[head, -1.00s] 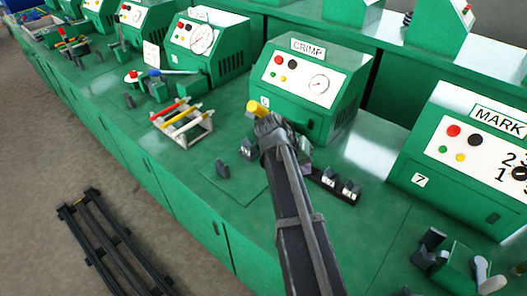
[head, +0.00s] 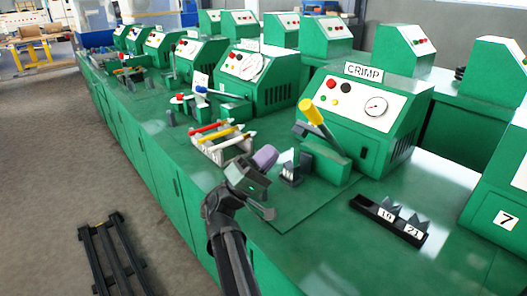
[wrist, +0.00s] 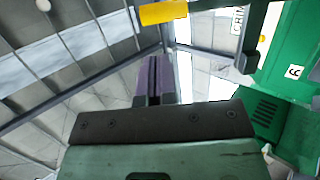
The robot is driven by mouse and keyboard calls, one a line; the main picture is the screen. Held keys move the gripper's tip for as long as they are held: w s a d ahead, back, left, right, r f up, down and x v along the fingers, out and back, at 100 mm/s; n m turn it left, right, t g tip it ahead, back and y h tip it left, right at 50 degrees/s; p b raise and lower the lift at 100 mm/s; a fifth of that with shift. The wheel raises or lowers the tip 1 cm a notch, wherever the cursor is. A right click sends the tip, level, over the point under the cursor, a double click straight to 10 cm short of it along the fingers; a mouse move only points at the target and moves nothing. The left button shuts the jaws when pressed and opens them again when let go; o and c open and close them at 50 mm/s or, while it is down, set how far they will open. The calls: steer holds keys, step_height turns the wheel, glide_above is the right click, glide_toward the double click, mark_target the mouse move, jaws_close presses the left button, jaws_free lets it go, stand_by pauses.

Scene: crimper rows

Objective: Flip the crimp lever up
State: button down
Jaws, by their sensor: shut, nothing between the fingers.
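The crimp lever has a yellow grip (head: 311,111) and a grey shaft. It stands raised, tilted up and to the left, on a green base (head: 326,160) in front of the CRIMP machine (head: 375,105). My gripper (head: 265,157) is in front and left of the lever, with its purple fingers shut and empty, apart from the grip. In the wrist view the purple fingers (wrist: 153,80) are together, and the yellow grip (wrist: 163,12) shows beyond them at the top edge. The lever's pivot is hidden in the wrist view.
A rack with red, white and yellow sticks (head: 222,140) stands left of my gripper. A small dark die block (head: 291,172) stands just right of it. A black tray (head: 365,207) with numbered blocks lies to the right.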

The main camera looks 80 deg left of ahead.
steer(key=p+x, duration=0.5)
steer(key=x, duration=0.4)
steer(key=shift+w+r, duration=0.25)
steer(key=shift+a, duration=0.1)
